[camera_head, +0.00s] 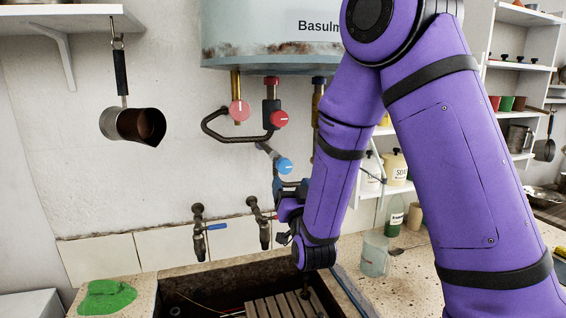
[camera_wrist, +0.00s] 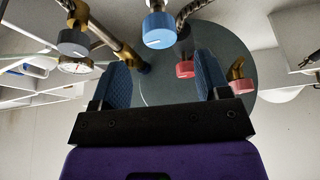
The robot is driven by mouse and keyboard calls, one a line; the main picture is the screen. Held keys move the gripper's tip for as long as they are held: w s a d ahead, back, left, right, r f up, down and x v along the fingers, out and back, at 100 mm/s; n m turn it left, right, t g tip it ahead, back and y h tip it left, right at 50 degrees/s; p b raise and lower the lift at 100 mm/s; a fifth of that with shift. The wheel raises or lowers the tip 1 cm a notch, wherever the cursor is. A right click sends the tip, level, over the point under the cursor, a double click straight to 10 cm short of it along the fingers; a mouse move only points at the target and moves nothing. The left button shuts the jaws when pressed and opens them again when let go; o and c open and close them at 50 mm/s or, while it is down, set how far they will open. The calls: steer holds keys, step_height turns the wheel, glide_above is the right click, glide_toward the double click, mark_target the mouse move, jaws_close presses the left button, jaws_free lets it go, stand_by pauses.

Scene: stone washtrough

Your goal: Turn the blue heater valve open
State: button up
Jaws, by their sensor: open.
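The blue heater valve (camera_head: 284,165) is a round blue knob on the pipework below the heater. In the wrist view the blue knob (camera_wrist: 158,30) has a white mark on its face and lies beyond the fingertips, roughly centred between them. My gripper (camera_wrist: 163,72) is open and empty, with its two blue ridged fingers apart and not touching the knob. In the head view my gripper sits just below the blue knob, partly hidden by my purple forearm.
A red valve (camera_head: 279,118) and a pink valve (camera_head: 238,110) hang under the heater tank (camera_head: 270,40), close to the blue knob. Taps (camera_head: 200,235) stand over the trough (camera_head: 195,285). A metal pot (camera_head: 135,125) hangs at the left. A glass (camera_head: 374,255) stands on the right counter.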

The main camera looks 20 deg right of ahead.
mark_target(285, 169)
steer(key=x, duration=0.9)
steer(key=shift+w+r, duration=0.1)
steer(key=shift+w, duration=0.15)
steer(key=shift+c, duration=0.5)
steer(key=c, duration=0.8)
steer(key=shift+c, duration=0.2)
